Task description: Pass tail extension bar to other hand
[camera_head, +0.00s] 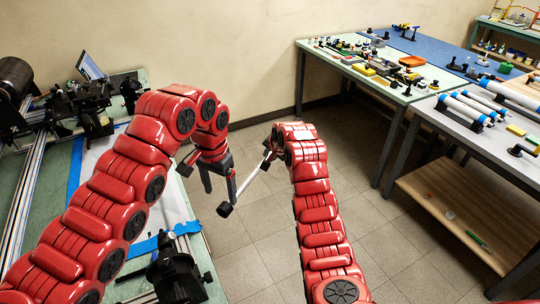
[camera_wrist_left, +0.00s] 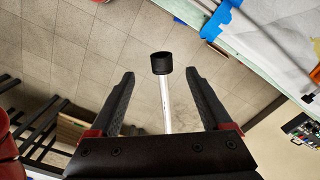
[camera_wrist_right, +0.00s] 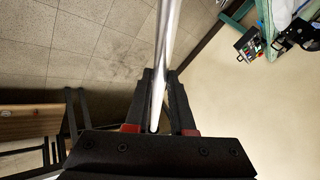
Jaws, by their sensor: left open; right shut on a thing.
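The tail extension bar (camera_head: 247,181) is a slim silver rod with a black cap at its lower left end. It slants in the air between my two arms. My right gripper (camera_head: 270,154) is shut on its upper part; the right wrist view shows the rod (camera_wrist_right: 165,50) running out between the closed fingers (camera_wrist_right: 160,75). My left gripper (camera_head: 220,192) is open beside the rod, near the capped end. In the left wrist view the rod (camera_wrist_left: 167,110) and cap (camera_wrist_left: 162,64) appear between the open fingers (camera_wrist_left: 160,78), apart from both.
A green table (camera_head: 60,168) with black machinery and rails stands at left. A black device (camera_head: 174,274) sits at its front. Tables with tools (camera_head: 375,68) and white tubes (camera_head: 462,108) stand at right. Open tiled floor (camera_head: 255,240) lies below the bar.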

